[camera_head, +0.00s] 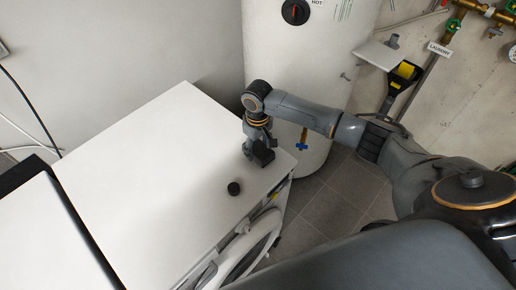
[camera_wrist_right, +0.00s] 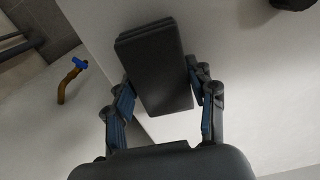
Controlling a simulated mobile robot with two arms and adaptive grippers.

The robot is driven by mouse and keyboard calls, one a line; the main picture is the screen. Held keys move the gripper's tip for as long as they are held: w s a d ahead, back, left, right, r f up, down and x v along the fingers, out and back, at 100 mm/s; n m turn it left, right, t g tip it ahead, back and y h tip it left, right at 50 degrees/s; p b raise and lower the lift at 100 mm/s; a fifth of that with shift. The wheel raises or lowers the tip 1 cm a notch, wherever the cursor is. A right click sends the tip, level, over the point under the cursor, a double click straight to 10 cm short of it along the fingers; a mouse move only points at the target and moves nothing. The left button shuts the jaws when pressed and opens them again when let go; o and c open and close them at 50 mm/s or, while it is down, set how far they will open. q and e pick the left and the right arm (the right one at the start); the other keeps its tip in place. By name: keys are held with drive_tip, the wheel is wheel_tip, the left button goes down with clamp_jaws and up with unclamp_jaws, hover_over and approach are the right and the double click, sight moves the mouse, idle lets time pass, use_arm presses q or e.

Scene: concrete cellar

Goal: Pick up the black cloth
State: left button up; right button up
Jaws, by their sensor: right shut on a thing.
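The black cloth (camera_head: 264,156) is a small, thick folded block at the right corner of the white appliance top (camera_head: 140,170). In the right wrist view the folded cloth (camera_wrist_right: 155,65) lies between the two fingers, with layered folds at its far end. My right gripper (camera_head: 257,143) points down at that corner and is shut on the cloth; it also shows in the right wrist view (camera_wrist_right: 166,95). I cannot tell whether the cloth touches the top or is just above it. My left gripper is out of view.
A small black round object (camera_head: 234,188) stands on the white top, left of and nearer than the cloth. A white tank (camera_head: 300,60) with a blue-handled tap (camera_head: 302,140) stands just behind. A black-edged surface (camera_head: 40,220) adjoins at left. Most of the white top is clear.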

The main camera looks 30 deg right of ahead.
wheel_tip(320, 180, up, 3)
drive_tip(key=shift+w+f+b, duration=0.1)
drive_tip(key=shift+f+b, duration=0.05)
drive_tip(key=shift+b, duration=0.55)
drive_tip(key=s+r, duration=0.1)
drive_tip(key=r, duration=0.1)
drive_tip(key=s+d+r, duration=0.1)
drive_tip(key=s+r, duration=0.1)
drive_tip(key=s+d+r, duration=0.1)
drive_tip(key=r, duration=0.1)
drive_tip(key=shift+s+b, duration=0.35)
drive_tip(key=s+d+r+b, duration=0.1)
drive_tip(key=s+d+r, duration=0.2)
drive_tip(key=s, duration=0.5)
drive_tip(key=shift+s+r+b, duration=0.25)
drive_tip(key=shift+r+b, duration=0.05)
drive_tip(key=shift+r, duration=0.25)
drive_tip(key=shift+d, duration=0.1)
